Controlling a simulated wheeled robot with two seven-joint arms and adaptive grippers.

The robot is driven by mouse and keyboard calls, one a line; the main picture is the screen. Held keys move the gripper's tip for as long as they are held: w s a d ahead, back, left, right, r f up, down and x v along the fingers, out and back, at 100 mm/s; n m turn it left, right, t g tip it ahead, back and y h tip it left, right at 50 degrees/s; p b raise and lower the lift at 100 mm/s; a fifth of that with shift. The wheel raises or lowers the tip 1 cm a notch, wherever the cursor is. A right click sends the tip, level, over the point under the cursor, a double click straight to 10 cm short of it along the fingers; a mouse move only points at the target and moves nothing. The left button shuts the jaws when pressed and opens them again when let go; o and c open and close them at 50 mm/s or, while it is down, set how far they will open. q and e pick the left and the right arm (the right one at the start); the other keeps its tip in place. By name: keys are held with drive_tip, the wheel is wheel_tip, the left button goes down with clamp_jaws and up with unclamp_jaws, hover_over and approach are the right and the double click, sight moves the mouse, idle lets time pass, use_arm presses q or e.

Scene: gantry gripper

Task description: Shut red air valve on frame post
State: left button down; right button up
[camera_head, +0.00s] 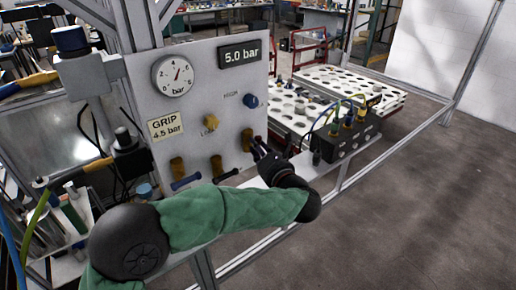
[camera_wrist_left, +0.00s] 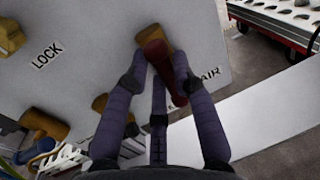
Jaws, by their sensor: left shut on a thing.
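The red air valve handle (camera_wrist_left: 160,65) runs from its brass body (camera_wrist_left: 149,36) down between my left fingers in the left wrist view. The label beside it reads AIR, partly covered by a finger. In the head view the brass body (camera_head: 247,139) sits at the lower right of the grey panel (camera_head: 200,103), and my gripper mostly hides the handle. My left gripper (camera_head: 260,146) is shut on the red handle; its fingers (camera_wrist_left: 158,76) lie on both sides of it. My right gripper is not in view.
Two other brass valves, one with a blue handle (camera_head: 186,182) and one with a dark handle (camera_head: 228,175), sit left of my gripper. The panel has a gauge (camera_head: 175,75) and a 5.0 bar display (camera_head: 240,55). A black block with hoses (camera_head: 345,137) stands on the right.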

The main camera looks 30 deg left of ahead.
use_arm(q)
drive_tip(key=shift+f, duration=0.1)
drive_tip(key=shift+w+d+f+m+g+h+p, duration=0.2)
drive_tip(key=shift+m+g+p, duration=0.5)
drive_tip(key=shift+m+p, duration=1.85)
drive_tip(key=shift+w+d+f+m+g+p, duration=0.1)
drive_tip(key=shift+w+m+g+p, duration=0.4)
drive_tip(key=shift+m+p, duration=2.05)
drive_tip(key=shift+w+d+f+m+g+h+p, duration=0.1)
drive_tip(key=shift+m+g+p, duration=0.8)
drive_tip(key=shift+m+p, duration=1.65)
drive_tip(key=shift+m, duration=0.35)
drive_tip(key=c, duration=1.1)
unclamp_jaws()
drive_tip(key=shift+s, duration=0.1)
drive_tip(key=shift+o, duration=0.2)
drive_tip(key=shift+w+r, duration=0.1)
drive_tip(key=shift+w, duration=0.1)
